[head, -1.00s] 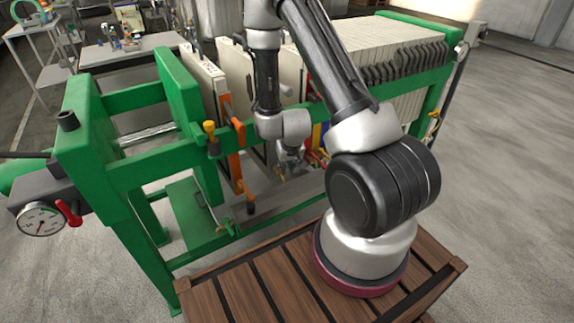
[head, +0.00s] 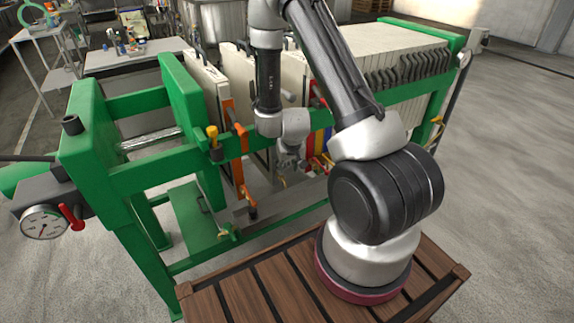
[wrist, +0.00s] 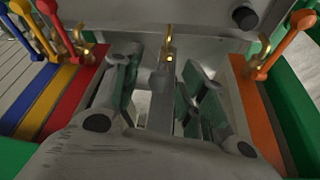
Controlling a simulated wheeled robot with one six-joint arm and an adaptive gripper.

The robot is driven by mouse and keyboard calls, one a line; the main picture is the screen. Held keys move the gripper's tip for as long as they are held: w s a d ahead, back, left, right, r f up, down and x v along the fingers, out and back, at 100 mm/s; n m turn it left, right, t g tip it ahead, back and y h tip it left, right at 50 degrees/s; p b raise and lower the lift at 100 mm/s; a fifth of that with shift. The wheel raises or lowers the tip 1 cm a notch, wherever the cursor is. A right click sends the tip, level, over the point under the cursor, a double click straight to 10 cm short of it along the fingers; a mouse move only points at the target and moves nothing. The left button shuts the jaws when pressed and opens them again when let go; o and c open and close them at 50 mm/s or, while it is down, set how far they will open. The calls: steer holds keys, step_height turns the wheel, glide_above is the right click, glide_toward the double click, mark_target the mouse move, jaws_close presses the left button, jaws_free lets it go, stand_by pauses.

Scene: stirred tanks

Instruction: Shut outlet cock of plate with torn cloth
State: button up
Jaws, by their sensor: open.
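My gripper (wrist: 164,72) is open in the wrist view, its two dark fingers pointing toward a pale plate. A brass cock (wrist: 168,48) shows beyond and between the fingers, and I cannot tell whether they touch it. To the left are cocks with a red lever (wrist: 50,9), a yellow lever (wrist: 22,12) and a blue lever (wrist: 6,20). To the right is a cock with an orange lever (wrist: 298,22). In the head view my gripper (head: 291,162) is low beside the green press frame (head: 150,178). I cannot make out a torn cloth.
Separated pale plates (head: 206,85) hang on the press, with a tight plate pack (head: 385,48) at the right. The green rail runs along the near side. A pressure gauge (head: 44,222) with a red lever sticks out at the left. Open floor lies to the right.

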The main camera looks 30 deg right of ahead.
steer(key=v, duration=0.7)
steer(key=shift+r, duration=0.2)
steer(key=shift+s, duration=0.1)
